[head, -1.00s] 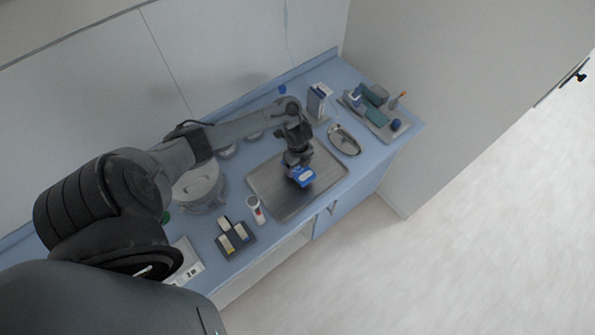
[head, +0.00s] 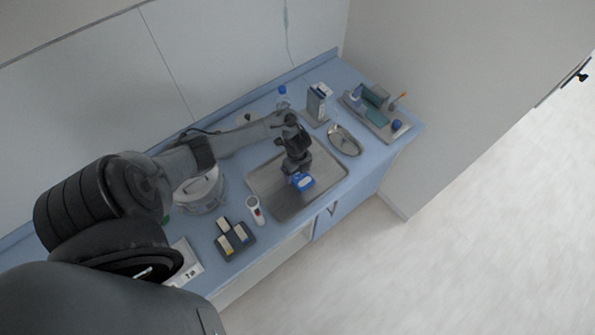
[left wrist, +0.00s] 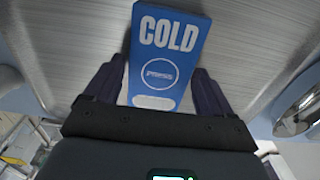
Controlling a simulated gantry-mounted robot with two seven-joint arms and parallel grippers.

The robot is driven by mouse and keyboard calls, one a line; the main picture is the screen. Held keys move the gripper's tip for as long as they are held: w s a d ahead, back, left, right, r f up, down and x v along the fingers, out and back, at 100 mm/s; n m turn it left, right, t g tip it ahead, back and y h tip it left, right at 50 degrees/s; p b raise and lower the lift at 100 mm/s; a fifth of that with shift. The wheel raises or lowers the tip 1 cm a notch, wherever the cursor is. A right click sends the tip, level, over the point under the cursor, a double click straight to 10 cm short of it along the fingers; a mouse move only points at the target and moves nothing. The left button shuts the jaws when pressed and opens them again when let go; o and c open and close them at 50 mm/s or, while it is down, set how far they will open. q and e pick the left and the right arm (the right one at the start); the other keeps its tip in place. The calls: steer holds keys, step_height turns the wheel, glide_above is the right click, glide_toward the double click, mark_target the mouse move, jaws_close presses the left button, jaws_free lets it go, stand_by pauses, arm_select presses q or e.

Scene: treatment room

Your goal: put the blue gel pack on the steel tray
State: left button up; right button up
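The blue gel pack (head: 302,182) is over the front part of the steel tray (head: 267,179) in the head view. My left gripper (head: 297,170) points down at the tray and is shut on the pack. In the left wrist view the pack (left wrist: 162,60), lettered "COLD", sits between the two dark fingers (left wrist: 158,88), one along each side. I cannot tell whether the pack touches the tray. The tray's bare metal surface (left wrist: 245,45) shows around it. My right gripper is not in view.
An oval steel dish (head: 345,140) stands right of the tray, with a box (head: 315,103) behind it. A white bottle (head: 256,211) and a dark holder (head: 236,239) are at the front left. A lidded pot (head: 200,191) is left of the tray.

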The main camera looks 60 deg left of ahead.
arm_select(q)
steer(key=shift+o, duration=1)
steer(key=shift+r, duration=0.15)
